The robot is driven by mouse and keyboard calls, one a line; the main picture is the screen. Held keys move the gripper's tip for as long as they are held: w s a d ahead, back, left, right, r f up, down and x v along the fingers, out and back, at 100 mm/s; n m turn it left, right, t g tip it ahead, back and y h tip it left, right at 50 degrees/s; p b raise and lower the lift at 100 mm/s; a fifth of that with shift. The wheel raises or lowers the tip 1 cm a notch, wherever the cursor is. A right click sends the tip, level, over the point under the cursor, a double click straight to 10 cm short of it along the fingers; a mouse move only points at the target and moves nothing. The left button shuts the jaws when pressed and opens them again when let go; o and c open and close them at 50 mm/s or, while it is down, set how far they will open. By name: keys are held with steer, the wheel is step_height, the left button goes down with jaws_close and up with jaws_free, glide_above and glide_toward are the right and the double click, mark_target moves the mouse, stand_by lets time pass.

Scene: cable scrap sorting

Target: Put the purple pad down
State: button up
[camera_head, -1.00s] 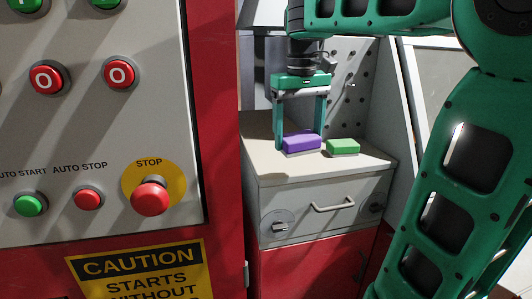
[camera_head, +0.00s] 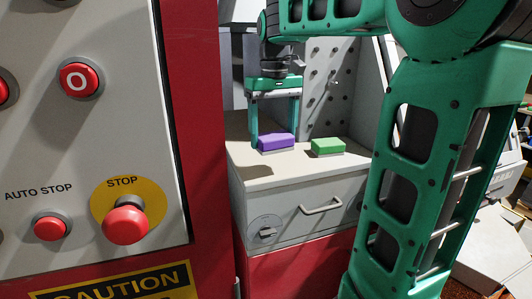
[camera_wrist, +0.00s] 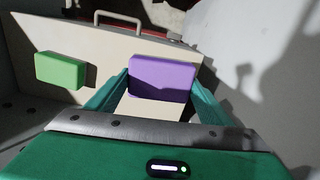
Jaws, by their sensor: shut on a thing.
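The purple pad (camera_head: 276,141) is a flat block with a grey underside, at the left of the light worktop (camera_head: 290,170) in the head view. My gripper (camera_head: 275,138) comes down from above with a finger on each side of the pad and is shut on it. The wrist view shows the purple pad (camera_wrist: 162,77) between the teal fingers (camera_wrist: 160,92). The pad is at or just above the worktop; I cannot tell whether it touches. A green pad (camera_head: 328,146) lies on the worktop to its right, apart from it.
A perforated grey panel (camera_head: 325,85) stands behind the worktop. A drawer with a handle (camera_head: 321,206) is below its front edge. A red-framed control panel with a red stop button (camera_head: 126,224) stands close on the left. The worktop's front part is clear.

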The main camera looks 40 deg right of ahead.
glide_above(269, 161)
step_height(269, 161, down, 4)
steer(key=shift+r, duration=0.15)
steer(key=shift+f, duration=1.85)
steer(key=shift+c, duration=0.4)
steer(key=o, duration=1)
step_height(269, 161, up, 10)
steer(key=r, duration=0.1)
steer(key=s+a+f+m, duration=0.1)
steer(key=s+f+m, duration=0.1)
steer(key=s+f, duration=0.9)
steer(key=s+a+f+m, duration=0.2)
steer(key=s+f, duration=0.8)
steer(key=s, duration=0.7)
steer(key=shift+s+f, duration=0.3)
steer(key=shift+f, duration=0.05)
steer(key=shift+a, duration=0.1)
